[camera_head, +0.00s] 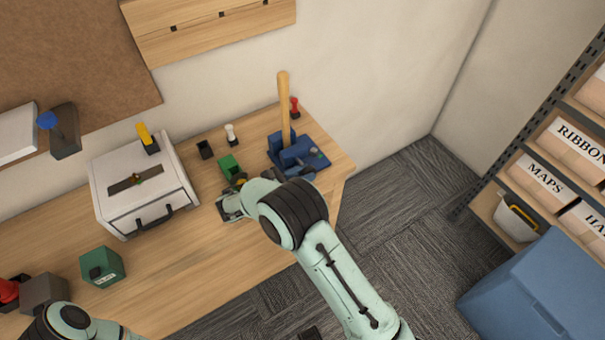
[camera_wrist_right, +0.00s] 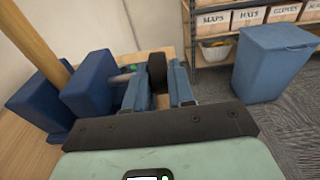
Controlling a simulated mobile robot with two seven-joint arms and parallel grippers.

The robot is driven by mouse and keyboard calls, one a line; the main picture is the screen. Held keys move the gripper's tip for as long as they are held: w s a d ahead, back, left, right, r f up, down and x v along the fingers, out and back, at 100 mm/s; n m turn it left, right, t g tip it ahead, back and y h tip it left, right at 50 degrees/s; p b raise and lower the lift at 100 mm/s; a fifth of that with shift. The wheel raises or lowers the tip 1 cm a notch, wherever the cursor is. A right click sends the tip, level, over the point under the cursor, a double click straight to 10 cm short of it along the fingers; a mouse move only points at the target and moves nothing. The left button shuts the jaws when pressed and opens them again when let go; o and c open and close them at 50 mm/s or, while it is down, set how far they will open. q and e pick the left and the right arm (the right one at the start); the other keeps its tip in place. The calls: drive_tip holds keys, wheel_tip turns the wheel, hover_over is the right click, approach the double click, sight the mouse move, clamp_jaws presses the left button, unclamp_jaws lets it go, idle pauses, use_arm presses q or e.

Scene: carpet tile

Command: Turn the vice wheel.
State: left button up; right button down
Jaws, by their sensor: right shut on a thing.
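The blue vice (camera_head: 287,158) stands near the right end of the workbench, with an upright wooden rod (camera_head: 284,100) between its jaws. In the right wrist view the vice (camera_wrist_right: 88,92) and the leaning rod (camera_wrist_right: 38,42) are at the left. The dark vice wheel (camera_wrist_right: 157,68) is at the end of the screw. My right gripper (camera_wrist_right: 159,80) is shut on the wheel, one finger on each side. In the head view my right arm hides much of that grip. Part of my left arm shows at the lower left, but its gripper is out of frame.
A white case (camera_head: 150,185) stands on the bench (camera_head: 215,255), left of the vice. A green block (camera_head: 231,165), a red-topped item (camera_head: 295,106) and a green box (camera_head: 102,266) are also there. A shelf rack (camera_head: 493,190) and blue bin (camera_head: 535,290) stand right, across open carpet.

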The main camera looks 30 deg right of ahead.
drive_tip(key=c, duration=1)
unclamp_jaws()
drive_tip(key=shift+c, duration=0.2)
drive_tip(key=shift+r, duration=0.1)
use_arm(q)
drive_tip(key=r+p, duration=0.1)
drive_tip(key=w+r+p, duration=0.1)
drive_tip(key=r, duration=0.1)
drive_tip(key=shift+w, duration=0.3)
use_arm(e)
wheel_tip(320, 180, up, 20)
use_arm(q)
drive_tip(key=shift+f, duration=0.1)
